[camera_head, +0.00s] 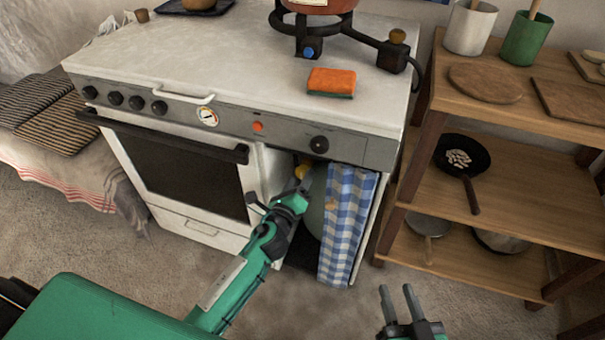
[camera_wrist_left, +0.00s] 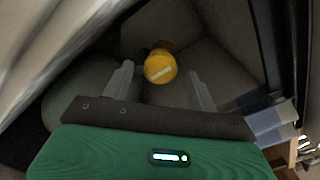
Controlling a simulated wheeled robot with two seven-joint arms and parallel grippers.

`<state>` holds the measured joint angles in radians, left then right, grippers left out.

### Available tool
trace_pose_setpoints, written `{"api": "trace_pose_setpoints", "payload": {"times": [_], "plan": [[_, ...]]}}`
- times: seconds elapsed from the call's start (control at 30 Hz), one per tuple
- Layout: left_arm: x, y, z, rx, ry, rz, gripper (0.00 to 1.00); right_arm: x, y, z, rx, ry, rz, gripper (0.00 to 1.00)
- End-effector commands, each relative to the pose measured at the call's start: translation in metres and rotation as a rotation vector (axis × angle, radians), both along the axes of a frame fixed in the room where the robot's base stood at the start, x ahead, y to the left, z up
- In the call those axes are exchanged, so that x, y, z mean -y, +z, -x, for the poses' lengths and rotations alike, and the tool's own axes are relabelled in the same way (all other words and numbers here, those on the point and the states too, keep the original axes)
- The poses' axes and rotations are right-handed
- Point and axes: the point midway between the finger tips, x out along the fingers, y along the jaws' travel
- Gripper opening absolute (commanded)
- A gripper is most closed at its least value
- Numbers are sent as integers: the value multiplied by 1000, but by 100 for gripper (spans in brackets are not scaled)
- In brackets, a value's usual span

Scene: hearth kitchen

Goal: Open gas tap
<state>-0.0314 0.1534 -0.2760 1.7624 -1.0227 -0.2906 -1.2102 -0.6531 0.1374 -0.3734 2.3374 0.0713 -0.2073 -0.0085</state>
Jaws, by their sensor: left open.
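The gas tap is a yellow knob (camera_wrist_left: 160,67) with a pale bar mark on its face. It sits inside the cabinet under the stove, and a small part of it shows in the head view (camera_head: 302,172). My left gripper (camera_head: 301,185) reaches into the cabinet opening beside the checked curtain. In the left wrist view its two fingers (camera_wrist_left: 158,88) are open, with the knob ahead between them and slightly beyond the tips. No contact is visible. A grey-green gas bottle (camera_head: 316,205) stands behind the curtain, mostly hidden. My right gripper (camera_head: 398,302) is open and empty above the floor.
The blue checked curtain (camera_head: 346,220) hangs at the right of the cabinet opening. The white stove (camera_head: 165,215) has an oven handle left of my arm. An orange sponge (camera_head: 331,81) lies on top. A wooden shelf (camera_head: 500,170) stands at right. Floor in front is clear.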

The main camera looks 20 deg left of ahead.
Motion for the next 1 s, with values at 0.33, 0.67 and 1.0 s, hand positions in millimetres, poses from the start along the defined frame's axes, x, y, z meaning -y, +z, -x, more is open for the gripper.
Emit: {"api": "trace_pose_setpoints", "payload": {"times": [0.33,0.67,1.0], "plan": [[1,0,-30,1,-1,1,59,3,14,-6,66,-15,-17,35],[1,0,-31,0,0,1,53,4,16,-7,76,-17,-19,35],[1,0,-31,0,0,4,14,4,14,-7,68,-16,-17,35]]}}
